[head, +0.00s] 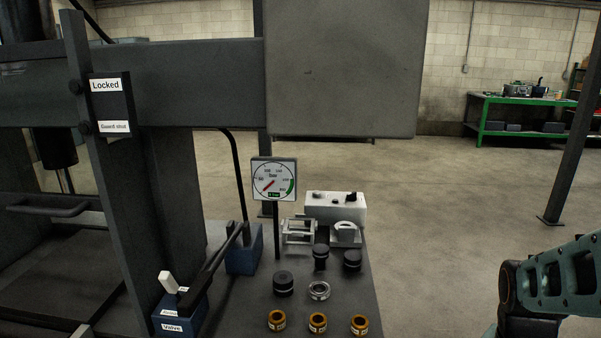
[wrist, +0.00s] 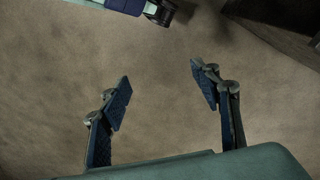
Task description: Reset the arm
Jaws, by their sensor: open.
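My gripper (wrist: 163,98) shows in the wrist view with its two fingers wide apart. In the head view part of my arm shows at the lower right, and the gripper itself is not seen there. The arm is apart from the bench (head: 350,290), with open floor between them.
The bench bears a dial gauge (head: 273,184), a white box (head: 335,208), several black and brass parts, and a blue valve block (head: 180,318) with a lever. A dark press frame (head: 180,85) stands at left. A post (head: 568,140) and green table (head: 520,101) stand behind.

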